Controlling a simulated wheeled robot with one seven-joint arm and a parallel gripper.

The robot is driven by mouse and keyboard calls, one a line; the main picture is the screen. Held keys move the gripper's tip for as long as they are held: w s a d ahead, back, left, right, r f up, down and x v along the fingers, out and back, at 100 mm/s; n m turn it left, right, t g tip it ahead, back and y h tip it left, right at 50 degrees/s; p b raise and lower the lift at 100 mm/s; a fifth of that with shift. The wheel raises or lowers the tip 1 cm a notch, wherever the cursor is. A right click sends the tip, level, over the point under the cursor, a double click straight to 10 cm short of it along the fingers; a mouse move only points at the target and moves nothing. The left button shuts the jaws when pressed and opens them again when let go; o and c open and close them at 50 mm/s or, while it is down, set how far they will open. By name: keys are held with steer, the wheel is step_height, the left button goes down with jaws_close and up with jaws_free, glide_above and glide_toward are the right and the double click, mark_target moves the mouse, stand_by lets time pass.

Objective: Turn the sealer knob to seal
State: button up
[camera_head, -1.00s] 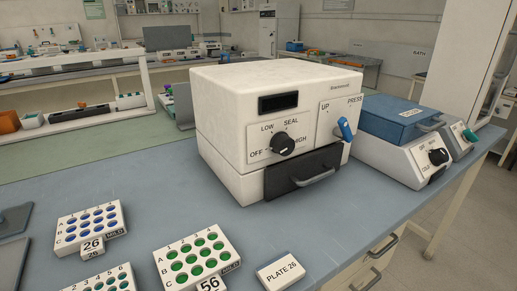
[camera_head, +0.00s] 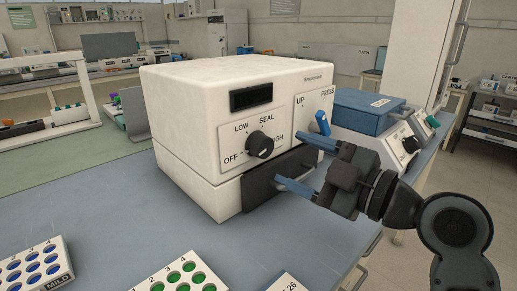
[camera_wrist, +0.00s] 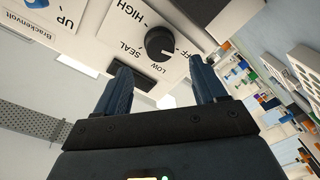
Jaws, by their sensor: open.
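The white sealer (camera_head: 190,115) stands on the blue-grey bench. Its black round sealer knob (camera_head: 260,145) sits on a front plate marked OFF, LOW, SEAL and HIGH. A light mark by the knob lies on the OFF side; I cannot tell the pointer's exact setting. My gripper (camera_head: 303,163) is open and empty, in front of the sealer's right front, to the right of the knob and apart from it. In the wrist view, the knob (camera_wrist: 160,43) shows beyond the two blue fingers (camera_wrist: 162,82), roughly between them.
A blue press lever (camera_head: 322,122) is on the right of the sealer's front, close to my upper finger. A dark drawer (camera_head: 262,180) is below the knob. A blue-lidded device (camera_head: 368,115) stands to the right. Well plates (camera_head: 180,275) lie at the front.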

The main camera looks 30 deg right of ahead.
mark_target(266, 148)
steer(key=x, duration=0.6)
steer(key=shift+w+a+p, duration=0.15)
steer(key=shift+w+p, duration=0.2)
steer(key=shift+p, duration=0.05)
steer(key=c, duration=1.1)
